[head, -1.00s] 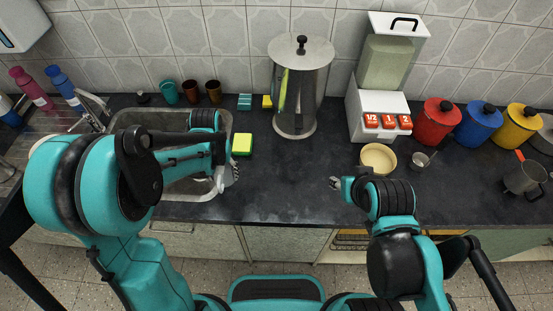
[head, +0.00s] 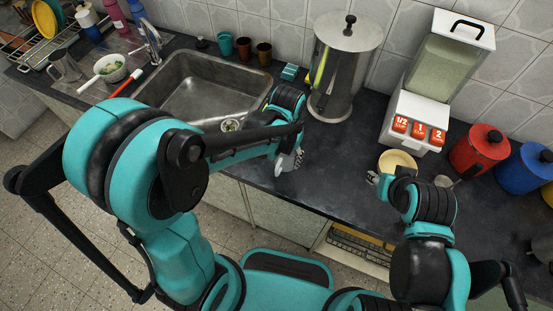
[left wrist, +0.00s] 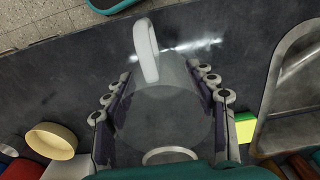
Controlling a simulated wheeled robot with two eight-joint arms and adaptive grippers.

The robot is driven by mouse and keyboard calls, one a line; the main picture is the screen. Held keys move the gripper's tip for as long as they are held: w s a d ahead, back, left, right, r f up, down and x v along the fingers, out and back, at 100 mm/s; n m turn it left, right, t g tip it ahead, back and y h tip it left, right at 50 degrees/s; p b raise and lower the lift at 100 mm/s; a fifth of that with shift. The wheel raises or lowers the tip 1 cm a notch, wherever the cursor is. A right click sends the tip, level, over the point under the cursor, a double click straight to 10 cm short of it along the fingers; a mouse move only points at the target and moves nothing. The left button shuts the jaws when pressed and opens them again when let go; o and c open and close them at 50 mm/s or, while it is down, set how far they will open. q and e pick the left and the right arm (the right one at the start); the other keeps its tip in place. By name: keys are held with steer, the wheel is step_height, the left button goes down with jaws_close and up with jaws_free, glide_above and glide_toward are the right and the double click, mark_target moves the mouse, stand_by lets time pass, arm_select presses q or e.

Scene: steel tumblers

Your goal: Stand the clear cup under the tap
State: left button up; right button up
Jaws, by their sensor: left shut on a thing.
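My left gripper (head: 287,164) hangs over the dark counter, right of the sink and in front of the steel urn (head: 342,75). In the left wrist view, its fingers (left wrist: 161,78) are shut on the clear cup (left wrist: 164,110), one finger on each side. The cup is see-through, with a pale handle turned to the top of that picture. In the head view only a pale bit of the cup (head: 298,158) shows beside the fingers. A tap (head: 151,42) stands behind the sink's left side. My right gripper (head: 373,178) is low over the counter; its opening is unclear.
The sink (head: 190,85) is left of my left gripper. A cream bowl (head: 397,162), a dispenser (head: 425,105) and a red canister (head: 478,149) stand to the right. A yellow-green sponge (left wrist: 245,126) lies near the sink. Dark cups line the back. The counter's front strip is clear.

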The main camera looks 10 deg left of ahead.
arm_select(q)
steer(key=w+a+f, duration=0.1)
steer(key=w+a+f+b, duration=0.1)
steer(key=a, duration=0.1)
steer(key=w+a+f, duration=0.1)
steer(key=shift+w+a+f+b, duration=0.25)
steer(key=shift+a+f+b, duration=0.05)
steer(key=shift+f, duration=0.1)
step_height(320, 180, down, 4)
steer(key=shift+r+b, duration=0.1)
steer(key=shift+b, duration=0.8)
steer(key=shift+r, duration=0.1)
steer(key=shift+f, duration=0.25)
steer(key=o, duration=1.1)
steer(key=shift+o, duration=0.2)
steer(key=shift+r, duration=0.1)
